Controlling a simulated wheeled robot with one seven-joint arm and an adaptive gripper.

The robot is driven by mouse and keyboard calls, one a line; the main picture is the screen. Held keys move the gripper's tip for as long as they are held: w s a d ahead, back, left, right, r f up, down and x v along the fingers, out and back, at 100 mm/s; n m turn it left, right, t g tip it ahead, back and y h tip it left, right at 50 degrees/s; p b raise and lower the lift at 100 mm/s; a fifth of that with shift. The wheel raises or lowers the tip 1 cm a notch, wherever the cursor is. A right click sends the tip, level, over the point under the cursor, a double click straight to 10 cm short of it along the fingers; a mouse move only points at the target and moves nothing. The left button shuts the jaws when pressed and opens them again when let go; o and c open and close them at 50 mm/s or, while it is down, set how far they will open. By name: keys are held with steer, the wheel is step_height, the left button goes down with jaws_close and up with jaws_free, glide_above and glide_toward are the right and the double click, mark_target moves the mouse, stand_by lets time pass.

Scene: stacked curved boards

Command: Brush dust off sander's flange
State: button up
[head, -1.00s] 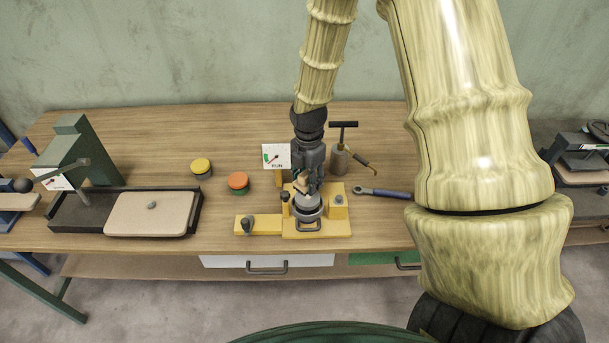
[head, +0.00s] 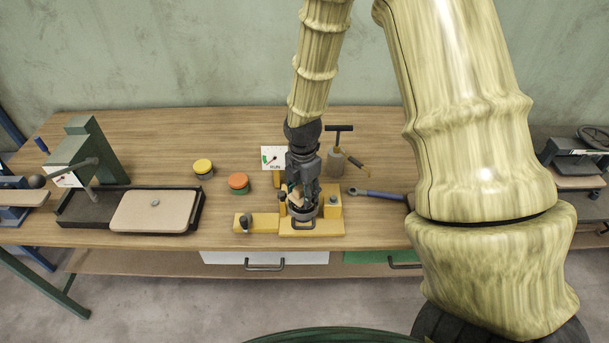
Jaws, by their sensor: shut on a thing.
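My gripper (head: 302,195) points down over the yellow fixture (head: 328,228) at the front middle of the bench. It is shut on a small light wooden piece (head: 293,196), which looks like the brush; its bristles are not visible. A round grey metal part (head: 305,213), which looks like the sander's flange, sits on the fixture right under the fingers. The gripper hides much of it. I cannot tell whether the brush touches it.
A dial card (head: 272,158) stands behind the fixture. A yellow-lidded tin (head: 203,167) and an orange-lidded tin (head: 238,182) stand left. A black tray (head: 196,205) holds a beige board (head: 154,211).

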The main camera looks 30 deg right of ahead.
steer(key=r+p, duration=0.1)
steer(key=r, duration=0.2)
steer(key=shift+s+d+p, duration=0.15)
steer(key=shift+d+p, duration=0.05)
steer(key=shift+p, duration=0.2)
steer(key=shift+a+r, duration=0.15)
steer(key=shift+r, duration=0.95)
